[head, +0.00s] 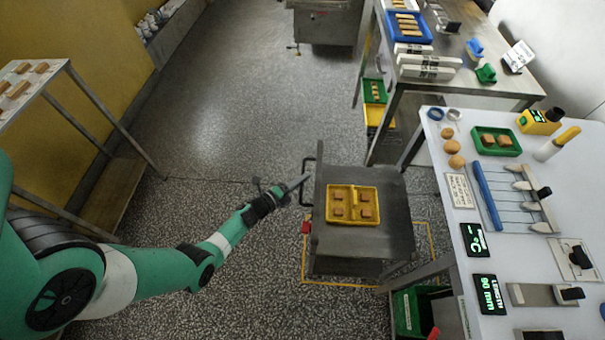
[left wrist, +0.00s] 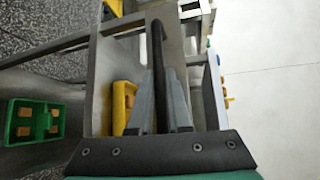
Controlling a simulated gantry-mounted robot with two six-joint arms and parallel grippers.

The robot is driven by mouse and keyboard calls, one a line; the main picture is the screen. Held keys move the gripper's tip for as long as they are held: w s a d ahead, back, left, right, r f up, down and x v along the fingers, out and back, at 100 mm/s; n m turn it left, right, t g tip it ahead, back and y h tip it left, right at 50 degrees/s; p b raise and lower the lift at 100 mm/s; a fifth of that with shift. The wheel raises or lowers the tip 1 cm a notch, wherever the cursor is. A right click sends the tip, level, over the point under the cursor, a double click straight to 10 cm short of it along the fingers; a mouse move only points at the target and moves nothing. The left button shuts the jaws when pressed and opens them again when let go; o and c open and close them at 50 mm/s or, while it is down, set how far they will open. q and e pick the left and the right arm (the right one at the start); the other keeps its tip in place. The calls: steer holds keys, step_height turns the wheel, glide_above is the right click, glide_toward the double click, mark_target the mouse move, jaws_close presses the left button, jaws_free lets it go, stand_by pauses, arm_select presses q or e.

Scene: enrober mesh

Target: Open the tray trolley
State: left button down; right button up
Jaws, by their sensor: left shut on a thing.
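The tray trolley (head: 395,212) is a grey steel cart standing in a yellow floor outline. A yellow tray (head: 354,187) with several brown pieces sits on its top. A dark bar handle (head: 308,163) is on its left side. My left gripper (head: 303,181) reaches in from the left and meets this handle. In the left wrist view the fingers (left wrist: 160,88) are shut on the dark handle bar (left wrist: 157,45), one on each side. The yellow tray also shows in the left wrist view (left wrist: 122,100). I cannot tell whether the trolley is open. My right gripper is out of view.
A white worktable (head: 480,180) with tools and displays stands close right of the trolley. A steel table (head: 480,78) is behind it. A rack (head: 70,75) stands at the left. The speckled floor (head: 220,110) between is clear.

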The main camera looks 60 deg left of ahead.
arm_select(q)
steer(key=shift+s+a+r, duration=0.1)
steer(key=shift+s+a, duration=0.2)
steer(key=shift+s, duration=0.15)
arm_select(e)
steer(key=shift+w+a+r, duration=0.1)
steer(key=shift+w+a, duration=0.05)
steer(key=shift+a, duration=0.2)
arm_select(q)
steer(key=c, duration=0.9)
jaws_free()
steer(key=shift+o, duration=0.2)
steer(key=p+v, duration=0.4)
steer(key=v, duration=0.7)
steer(key=shift+s, duration=0.35)
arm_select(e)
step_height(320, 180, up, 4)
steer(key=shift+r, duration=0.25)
